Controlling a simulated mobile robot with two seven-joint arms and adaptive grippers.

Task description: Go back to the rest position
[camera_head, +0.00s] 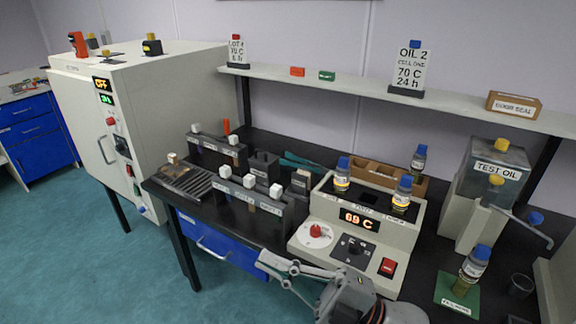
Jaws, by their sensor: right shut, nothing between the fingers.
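My right gripper (268,263) shows at the bottom middle of the head view. Its fingers point left and are shut with nothing between them. It is in front of the heating block (400,250), near the bench's front edge and above the blue drawer (222,243) in the picture. The exact gap to the bench cannot be told. My left gripper is not in view.
The block reads 69 C and holds capped vials (342,174). A tilted vial (472,268) stands on a green mat (446,297) at right. A grey rack (240,192) is left of the block. The oven (125,100) stands farther left; the floor in front is clear.

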